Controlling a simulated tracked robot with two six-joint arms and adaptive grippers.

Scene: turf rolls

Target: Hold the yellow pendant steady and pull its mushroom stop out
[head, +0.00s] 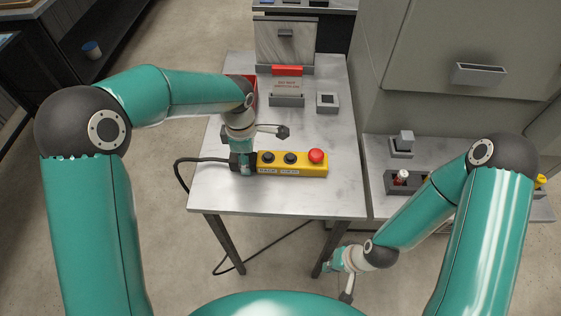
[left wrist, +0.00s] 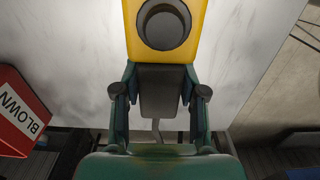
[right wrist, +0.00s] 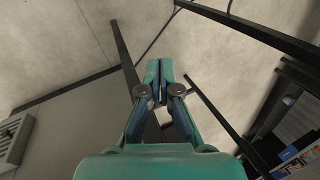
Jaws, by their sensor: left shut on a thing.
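The yellow pendant (head: 292,170) lies on the light table with its red mushroom stop (head: 316,156) at the right end and two dark buttons to the left of it. My left gripper (head: 242,166) is shut on the pendant's dark left end, where the cable comes out. In the left wrist view the fingers (left wrist: 159,92) flank that dark end, below the yellow body (left wrist: 130,50). The mushroom stop is out of that view. My right gripper (head: 338,262) is empty, low in front of the table's right front leg. Its fingertips (right wrist: 160,72) look together.
A red bin (head: 253,98), a sign stand (head: 287,99) and a grey switch box (head: 327,103) stand behind the pendant. A black cable (head: 181,173) hangs off the table's left edge. A side table with a grey tray (head: 391,184) is at the right. The table front is clear.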

